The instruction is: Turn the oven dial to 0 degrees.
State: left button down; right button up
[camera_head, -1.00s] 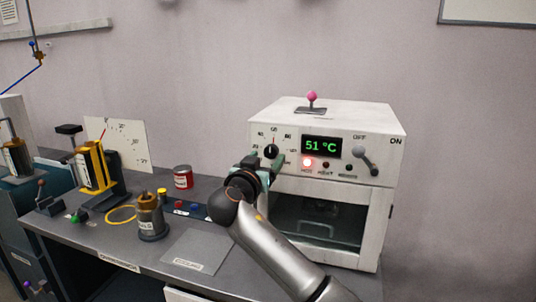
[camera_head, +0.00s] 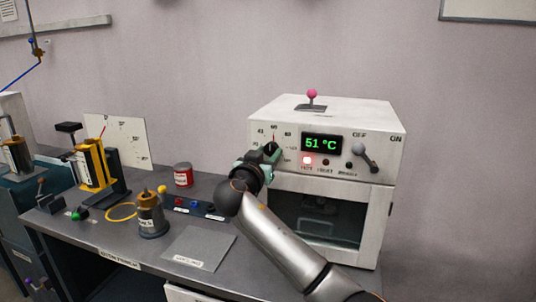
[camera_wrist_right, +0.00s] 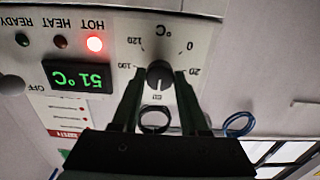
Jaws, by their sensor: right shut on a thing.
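The white oven (camera_head: 390,185) stands on the right of the bench. Its black round dial (camera_head: 271,149) is on the upper left of the front panel, also in the right wrist view (camera_wrist_right: 159,75). My right gripper (camera_head: 266,156) is at the dial, and its fingers (camera_wrist_right: 159,80) are shut on it from both sides. The dial scale shows upside down in the wrist view, with 0 at upper right. I cannot clearly tell where the dial's pointer stands. The green display (camera_head: 321,144) reads 51 °C. My left gripper is not in view.
A red HOT light (camera_head: 307,160) is lit. A grey lever (camera_head: 364,154) sits near OFF on the panel. A pink-knobbed joystick (camera_head: 312,98) is on the oven top. A red can (camera_head: 183,175) and a brass cylinder (camera_head: 152,215) stand left of my arm.

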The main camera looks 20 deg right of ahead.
grip_shut()
